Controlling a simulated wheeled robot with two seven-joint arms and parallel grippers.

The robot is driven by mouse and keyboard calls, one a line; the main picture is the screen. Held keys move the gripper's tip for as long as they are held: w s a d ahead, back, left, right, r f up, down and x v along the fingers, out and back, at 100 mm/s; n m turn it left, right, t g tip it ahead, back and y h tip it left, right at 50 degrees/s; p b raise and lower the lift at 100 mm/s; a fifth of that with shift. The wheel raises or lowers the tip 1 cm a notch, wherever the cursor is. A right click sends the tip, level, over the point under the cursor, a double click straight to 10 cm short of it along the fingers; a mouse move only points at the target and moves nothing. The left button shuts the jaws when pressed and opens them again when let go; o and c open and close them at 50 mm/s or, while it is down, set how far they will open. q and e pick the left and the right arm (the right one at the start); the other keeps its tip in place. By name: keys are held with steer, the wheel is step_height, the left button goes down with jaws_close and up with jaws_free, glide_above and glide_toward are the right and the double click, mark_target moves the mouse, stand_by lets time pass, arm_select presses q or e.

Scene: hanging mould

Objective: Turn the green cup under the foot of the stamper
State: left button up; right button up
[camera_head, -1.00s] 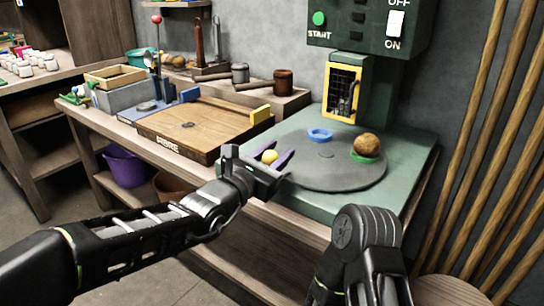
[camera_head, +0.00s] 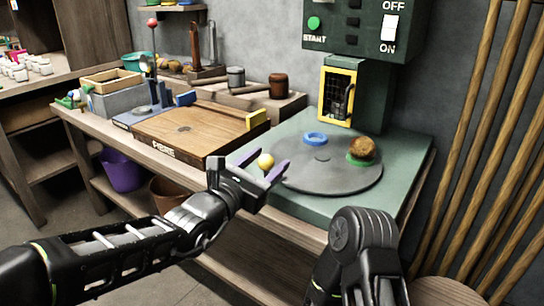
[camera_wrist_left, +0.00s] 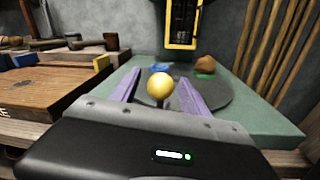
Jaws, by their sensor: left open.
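The green cup (camera_head: 359,161) sits on the right side of the grey turntable (camera_head: 300,180), with a brown lump (camera_head: 362,148) in it. The stamper (camera_head: 337,95), framed in yellow, stands behind the turntable; its foot is hard to make out. A yellow ball knob (camera_head: 266,161) is at the turntable's near left edge. My left gripper (camera_head: 264,166) is open, its purple fingers on either side of the knob. In the left wrist view the knob (camera_wrist_left: 160,88) shows on a dark stem between the fingers, with gaps. My right gripper is out of view; only its arm shows.
A blue cup (camera_head: 315,138) sits at the back of the turntable. A wooden board (camera_head: 190,132) with a yellow block (camera_head: 257,119) lies to the left on the bench. A green control box (camera_head: 365,25) hangs above. Poles lean at the right.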

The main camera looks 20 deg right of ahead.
arm_select(q)
steer(key=v, duration=0.5)
steer(key=shift+s+p, duration=0.1)
steer(key=shift+p, duration=0.2)
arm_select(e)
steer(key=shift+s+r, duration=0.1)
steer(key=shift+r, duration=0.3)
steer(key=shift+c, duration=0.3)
